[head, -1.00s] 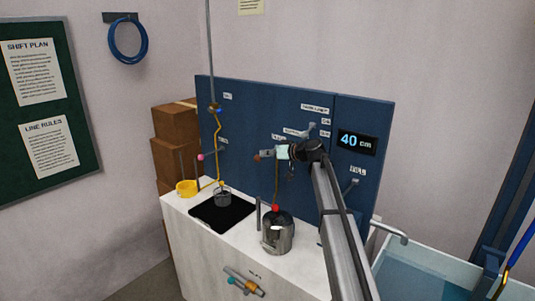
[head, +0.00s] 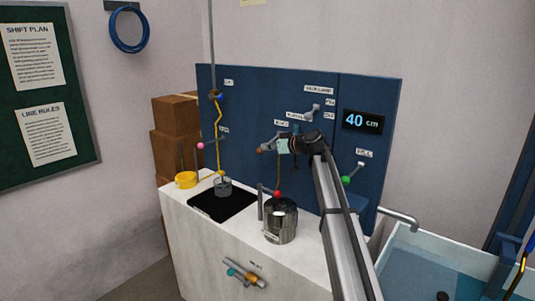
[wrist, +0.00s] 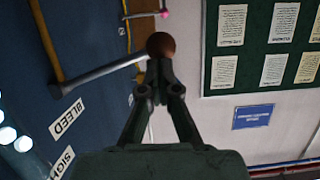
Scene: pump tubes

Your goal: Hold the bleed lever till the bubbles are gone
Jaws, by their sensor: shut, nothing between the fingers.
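The bleed lever, a grey rod with a brown ball knob (wrist: 161,45), sticks out from the blue panel beside the BLEED label (wrist: 67,119) in the wrist view. My gripper (wrist: 160,65) is shut and empty, its fingertips right at the knob; I cannot tell whether they touch it. In the head view my gripper (head: 270,148) is in front of the panel with the brown knob (head: 261,150) at its tip. Several bright round spots (wrist: 18,140) show near the SIGHT label (wrist: 63,164); I cannot tell if they are bubbles.
A fill lever with a green knob (head: 346,180) is right of my arm. A pink-knobbed lever (head: 200,146) and a yellow hose (head: 219,125) are at left. A metal pot (head: 281,222) stands on the white counter below my gripper. The display (head: 363,122) reads 40 cm.

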